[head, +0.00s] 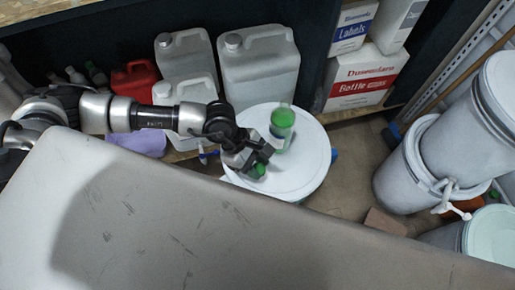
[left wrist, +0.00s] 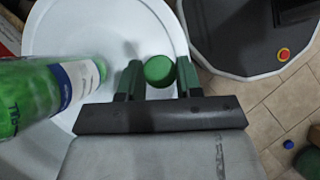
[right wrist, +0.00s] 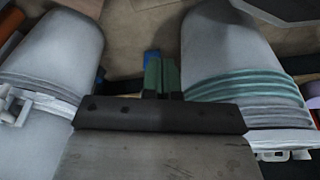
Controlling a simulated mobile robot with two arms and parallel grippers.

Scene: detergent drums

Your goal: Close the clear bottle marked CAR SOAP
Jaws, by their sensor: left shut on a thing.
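A clear bottle with green liquid (head: 282,128) stands upright on the white drum lid (head: 305,175). In the left wrist view the bottle (left wrist: 35,100) leans across the left edge, with a white and blue label; its mouth is out of frame and I cannot read CAR SOAP. My left gripper (head: 259,160) is shut on a round green cap (left wrist: 159,70), just in front and left of the bottle in the head view, apart from it. The cap (head: 260,169) also shows in the head view. My right gripper (right wrist: 162,80) has its fingers together, with nothing seen between them.
White jugs (head: 258,70) and a red can (head: 133,80) stand behind the drum. Cartons (head: 362,78) stand at the back right. A large grey surface (head: 200,235) fills the front.

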